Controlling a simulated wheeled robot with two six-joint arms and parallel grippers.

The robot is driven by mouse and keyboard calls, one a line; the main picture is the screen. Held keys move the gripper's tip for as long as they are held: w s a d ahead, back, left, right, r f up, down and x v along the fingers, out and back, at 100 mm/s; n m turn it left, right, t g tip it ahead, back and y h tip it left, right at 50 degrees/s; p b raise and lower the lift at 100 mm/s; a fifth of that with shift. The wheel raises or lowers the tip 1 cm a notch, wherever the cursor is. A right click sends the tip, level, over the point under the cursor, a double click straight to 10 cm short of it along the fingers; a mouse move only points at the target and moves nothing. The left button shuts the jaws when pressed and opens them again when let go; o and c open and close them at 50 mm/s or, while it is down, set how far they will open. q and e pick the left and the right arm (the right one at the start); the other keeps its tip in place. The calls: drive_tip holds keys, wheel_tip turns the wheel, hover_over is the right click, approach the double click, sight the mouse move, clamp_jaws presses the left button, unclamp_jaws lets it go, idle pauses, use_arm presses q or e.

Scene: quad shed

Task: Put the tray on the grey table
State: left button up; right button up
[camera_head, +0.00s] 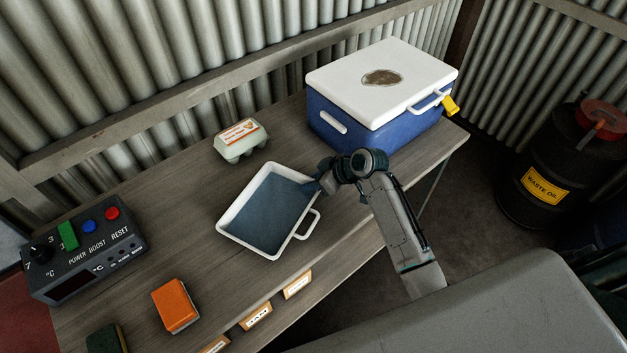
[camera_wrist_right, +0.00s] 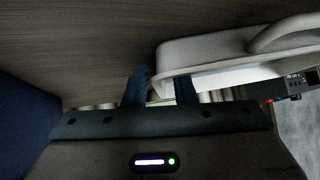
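The tray (camera_head: 240,246), white-rimmed with a blue-grey inside and a loop handle, sits flat on the wooden bench. My right gripper (camera_head: 318,186) is at its upper right corner. In the right wrist view, the two dark fingers of the right gripper (camera_wrist_right: 160,90) stand apart; the white tray's end (camera_wrist_right: 210,73) reaches between them, with a gap beside the left finger. Contact with the right finger is unclear. My left gripper is out of view. A grey surface (camera_head: 500,310) fills the lower right; I cannot tell if it is the grey table.
On the wooden bench (camera_head: 180,200) stand a blue cooler (camera_head: 400,135) with a white lid, an egg carton (camera_head: 240,138), a control box (camera_head: 85,245), an orange block (camera_head: 174,305) and a dark green sponge (camera_head: 107,339). A waste oil drum (camera_head: 545,180) stands at the right.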

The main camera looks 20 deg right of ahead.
drive_tip(key=b+v, duration=0.1)
drive_tip(key=v, duration=1.1)
drive_tip(key=shift+b, duration=0.35)
